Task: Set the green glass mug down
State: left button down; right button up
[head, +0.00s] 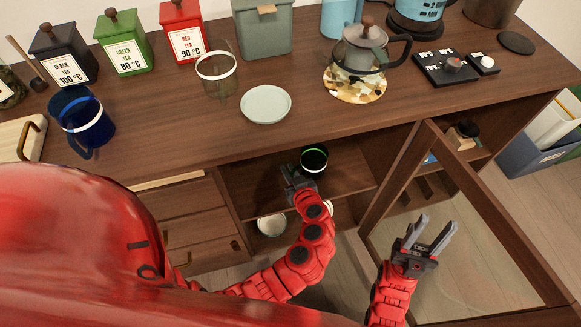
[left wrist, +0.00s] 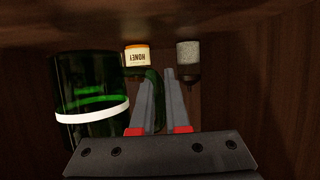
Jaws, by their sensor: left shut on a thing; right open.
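The green glass mug (head: 314,158) is inside the open cabinet compartment below the counter, with its dark round mouth showing in the head view. In the left wrist view the mug (left wrist: 90,98) is at the left, dark green with a white band. My left gripper (head: 291,172) reaches into the compartment beside the mug. In the left wrist view its fingers (left wrist: 158,85) are shut on a green part, which looks like the mug's handle. I cannot tell whether the mug's base touches the shelf (head: 345,178). My right gripper (head: 433,232) is open and empty, outside the cabinet.
The glazed cabinet door (head: 398,178) stands open near my right gripper. A HONEY jar (left wrist: 137,56) and a grey-lidded jar (left wrist: 187,52) are deeper in the compartment. A pale bowl (head: 272,224) sits lower down. The counter above holds a plate (head: 265,104) and teapot (head: 360,50).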

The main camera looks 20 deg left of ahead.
pick_arm(q)
jog(key=shift+w+a, duration=0.25)
jog(key=shift+w, duration=0.9)
jog(key=f, duration=0.2)
jog(key=shift+w+a+f, duration=0.25)
jog(key=shift+w+f, duration=0.15)
jog(key=shift+d+f, duration=0.1)
jog(key=shift+f, duration=0.35)
jog(key=shift+f, duration=0.1)
jog(key=shift+f+b, duration=0.1)
jog(key=shift+b, duration=0.3)
jog(key=c, duration=0.9)
grip_release()
